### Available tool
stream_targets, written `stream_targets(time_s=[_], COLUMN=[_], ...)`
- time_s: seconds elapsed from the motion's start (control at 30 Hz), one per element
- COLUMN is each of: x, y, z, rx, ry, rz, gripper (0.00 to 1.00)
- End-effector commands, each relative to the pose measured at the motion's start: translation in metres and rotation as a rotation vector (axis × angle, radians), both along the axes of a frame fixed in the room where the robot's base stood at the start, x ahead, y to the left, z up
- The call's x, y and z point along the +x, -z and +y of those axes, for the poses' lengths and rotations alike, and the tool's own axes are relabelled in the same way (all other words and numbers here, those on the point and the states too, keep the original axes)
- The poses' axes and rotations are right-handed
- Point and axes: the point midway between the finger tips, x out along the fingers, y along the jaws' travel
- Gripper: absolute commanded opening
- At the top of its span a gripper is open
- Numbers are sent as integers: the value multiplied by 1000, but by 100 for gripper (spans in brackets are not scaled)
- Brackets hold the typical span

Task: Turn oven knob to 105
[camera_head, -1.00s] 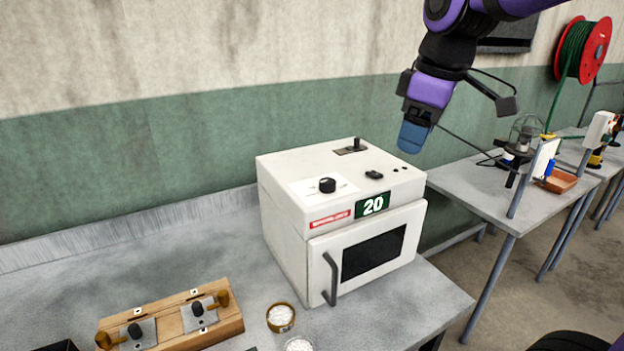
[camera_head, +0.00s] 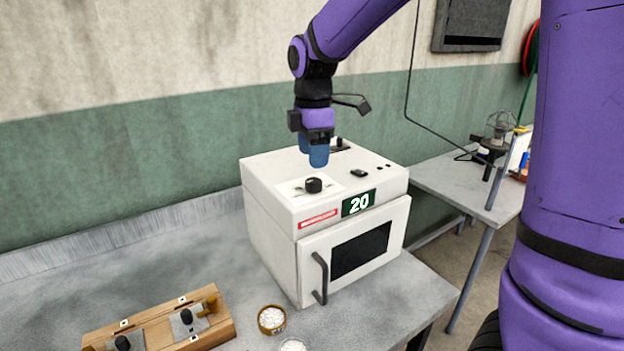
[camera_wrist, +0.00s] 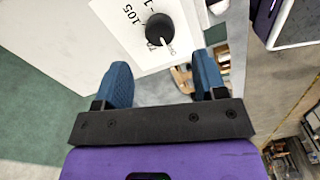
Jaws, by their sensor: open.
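The white oven (camera_head: 270,205) stands on the grey bench with its door shut and a green display (camera_head: 358,203) reading 20. Its black round knob (camera_head: 313,185) sits on a white dial plate on the top, and the knob also shows in the wrist view (camera_wrist: 160,29). There a mark reading 105 is printed on the plate, with a white pointer line on the knob aimed away from it. My gripper (camera_head: 314,158) is above the oven top, just behind and above the knob, pointing down. Its blue fingers are apart and empty, with the knob beyond their tips in the wrist view.
A second black control (camera_head: 337,143) stands at the back of the oven top. A wooden block with clamps (camera_head: 160,325) and two small dishes of white grains, one a brown dish (camera_head: 271,319), lie on the bench at the front. The wall is close behind.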

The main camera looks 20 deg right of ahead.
Motion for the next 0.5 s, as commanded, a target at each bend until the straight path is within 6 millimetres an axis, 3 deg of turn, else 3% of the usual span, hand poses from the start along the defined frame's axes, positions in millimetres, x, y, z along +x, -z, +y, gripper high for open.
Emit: stream_targets(time_s=[0.2,0.5], x=[-1,0], y=[39,65], z=[0,0], rx=[-1,-1], ry=[-1,2], rz=[4,1], gripper=[65,65])
